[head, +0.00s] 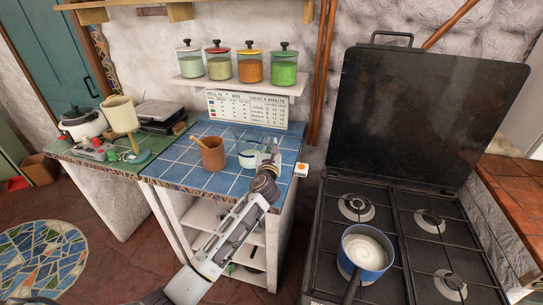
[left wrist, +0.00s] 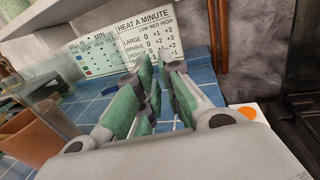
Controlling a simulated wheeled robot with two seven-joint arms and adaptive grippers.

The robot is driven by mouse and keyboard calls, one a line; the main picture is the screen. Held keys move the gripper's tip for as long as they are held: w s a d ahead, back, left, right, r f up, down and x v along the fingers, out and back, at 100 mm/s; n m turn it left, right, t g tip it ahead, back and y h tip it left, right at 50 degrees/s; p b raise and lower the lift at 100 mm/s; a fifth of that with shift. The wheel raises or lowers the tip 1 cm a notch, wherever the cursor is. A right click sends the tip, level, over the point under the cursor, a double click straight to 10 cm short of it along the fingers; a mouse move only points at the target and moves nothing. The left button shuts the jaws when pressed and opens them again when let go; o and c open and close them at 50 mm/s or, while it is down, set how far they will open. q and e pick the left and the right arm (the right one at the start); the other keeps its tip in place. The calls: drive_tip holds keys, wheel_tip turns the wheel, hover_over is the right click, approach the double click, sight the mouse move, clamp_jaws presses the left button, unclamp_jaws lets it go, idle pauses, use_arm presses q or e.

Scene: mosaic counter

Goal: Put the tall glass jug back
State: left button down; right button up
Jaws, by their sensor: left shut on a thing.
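My left gripper (head: 267,166) reaches over the right front of the blue-tiled counter (head: 190,178). It is shut on what seems to be the tall glass jug (head: 266,152), whose clear walls hardly stand out against the tiles. In the left wrist view the gripper's green-padded fingers (left wrist: 158,90) stand close together, and the glass between them is hard to make out. I cannot tell whether the jug touches the counter. My right gripper is not in view.
A terracotta pot (head: 212,154) with a wooden tool and a white-and-blue vessel (head: 247,159) stand left of my gripper. Lidded jars (head: 250,68) fill the wall shelf (head: 240,88). The stove (head: 400,235) with a blue pan (head: 366,252) stands at right. The counter's left front is clear.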

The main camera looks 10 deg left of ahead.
use_arm(q)
wheel_tip(320, 180, down, 2)
drive_tip(key=shift+f+b, duration=0.15)
drive_tip(key=shift+b, duration=0.15)
drive_tip(key=shift+f, duration=0.7)
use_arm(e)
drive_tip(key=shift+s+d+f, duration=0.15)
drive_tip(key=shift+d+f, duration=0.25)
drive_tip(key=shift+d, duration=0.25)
use_arm(q)
drive_tip(key=shift+f, duration=0.1)
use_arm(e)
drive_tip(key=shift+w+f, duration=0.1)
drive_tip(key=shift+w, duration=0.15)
use_arm(q)
drive_tip(key=c, duration=1.6)
unclamp_jaws()
drive_tip(key=shift+o, duration=0.2)
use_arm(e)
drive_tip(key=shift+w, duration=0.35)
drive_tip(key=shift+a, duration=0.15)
